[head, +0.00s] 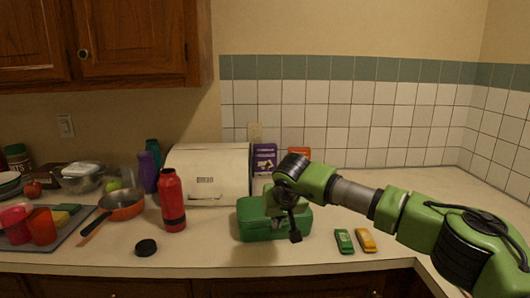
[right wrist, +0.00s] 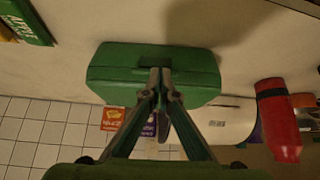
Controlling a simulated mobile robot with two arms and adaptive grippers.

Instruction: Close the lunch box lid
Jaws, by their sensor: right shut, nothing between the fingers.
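The green lunch box (head: 255,231) stands on the counter in front of the bread box. Its lid appears to lie down flat over the base; my arm hides part of it, so I cannot tell whether it is fully shut. In the right wrist view the lunch box (right wrist: 115,72) lies right below the fingers, with a dark handle or latch at its edge. My right gripper (head: 294,236) is shut and empty, at the front of the box. Its fingertips (right wrist: 160,73) overlap the box in the wrist view; contact is unclear. My left gripper is not in view.
A red bottle (head: 172,203) and a black lid (head: 146,247) stand left of the lunch box. Green (head: 344,241) and yellow (head: 366,240) packets lie to its right. The bread box (head: 207,170) is behind.

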